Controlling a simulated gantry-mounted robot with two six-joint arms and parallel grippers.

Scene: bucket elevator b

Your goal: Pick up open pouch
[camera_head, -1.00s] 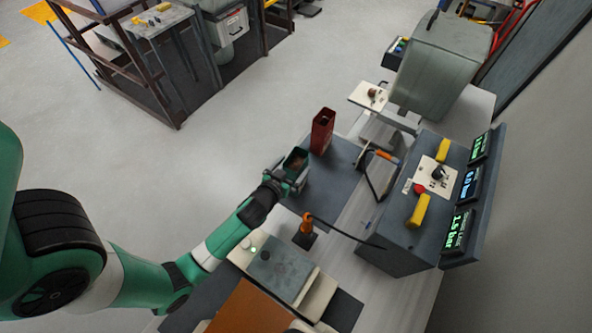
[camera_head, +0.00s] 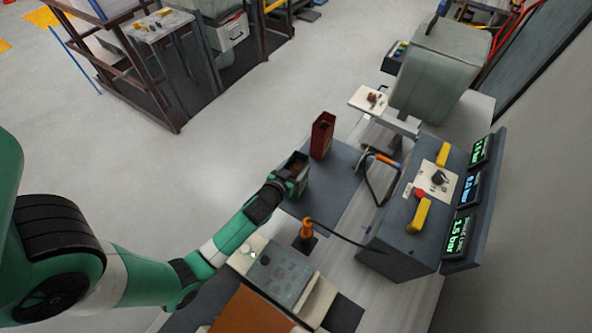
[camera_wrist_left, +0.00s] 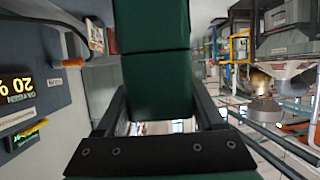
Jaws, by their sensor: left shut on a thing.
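My left gripper (camera_head: 291,182) is shut on a dark green, open-topped pouch (camera_head: 302,176) at the left edge of the grey mat. The pouch's opening faces up in the head view, and its inside looks brown. In the left wrist view, the dark green pouch (camera_wrist_left: 155,85) fills the middle between the two fingers of my left gripper (camera_wrist_left: 160,118). I cannot tell whether its bottom touches the mat. My right gripper is not in view.
A red open container (camera_head: 322,138) stands close behind the pouch on the grey mat (camera_head: 318,203). An orange-handled tool (camera_head: 306,228) stands in front. A grey control box (camera_head: 405,225) with yellow handles is to the right.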

